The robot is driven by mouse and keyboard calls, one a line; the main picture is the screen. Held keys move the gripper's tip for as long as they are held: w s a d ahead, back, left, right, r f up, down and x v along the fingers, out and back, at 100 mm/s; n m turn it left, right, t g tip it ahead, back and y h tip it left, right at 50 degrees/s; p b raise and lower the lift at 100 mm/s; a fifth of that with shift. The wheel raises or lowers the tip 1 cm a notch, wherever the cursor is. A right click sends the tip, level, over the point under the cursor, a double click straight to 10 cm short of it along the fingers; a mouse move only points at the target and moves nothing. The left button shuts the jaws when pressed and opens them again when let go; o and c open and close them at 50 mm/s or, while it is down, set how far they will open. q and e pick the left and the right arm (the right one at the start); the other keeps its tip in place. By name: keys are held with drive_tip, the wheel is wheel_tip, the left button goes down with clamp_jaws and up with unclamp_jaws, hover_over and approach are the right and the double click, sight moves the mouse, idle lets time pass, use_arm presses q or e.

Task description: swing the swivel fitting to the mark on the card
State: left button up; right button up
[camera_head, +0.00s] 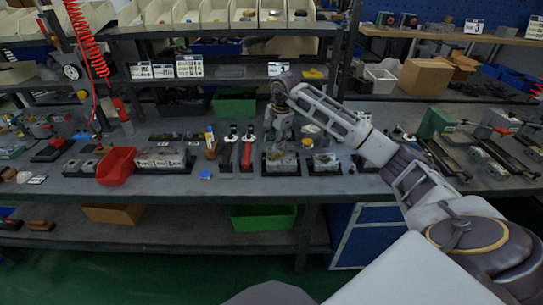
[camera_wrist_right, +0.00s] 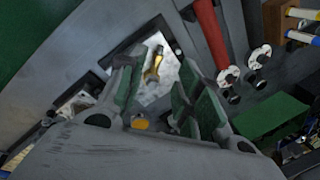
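My right gripper (camera_head: 279,132) points down over a silver valve block (camera_head: 282,165) at the middle of the bench. In the right wrist view the two green-lined fingers of my right gripper (camera_wrist_right: 157,82) stand apart. A brass fitting (camera_wrist_right: 154,66) on the pale block (camera_wrist_right: 163,82) shows in the gap between them, with no clear contact. A round brass part (camera_wrist_right: 140,122) shows lower in the gap. I cannot tell which card carries the mark. My left gripper is not in view.
A red-handled tool (camera_head: 247,148) stands just left of the block, and another block (camera_head: 325,162) is to its right. A red bin (camera_head: 116,166) and a long block (camera_head: 161,160) are farther left. The bench front edge (camera_head: 240,196) is mostly clear.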

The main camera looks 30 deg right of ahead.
sight(271, 158)
drive_tip(key=f, duration=0.2)
drive_tip(key=w+f, duration=0.1)
drive_tip(key=f, duration=0.5)
drive_tip(key=shift+w+a, duration=0.15)
drive_tip(key=shift+w, duration=0.15)
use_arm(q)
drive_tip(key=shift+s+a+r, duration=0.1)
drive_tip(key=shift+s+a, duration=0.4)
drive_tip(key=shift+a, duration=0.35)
use_arm(e)
drive_tip(key=shift+f, duration=0.4)
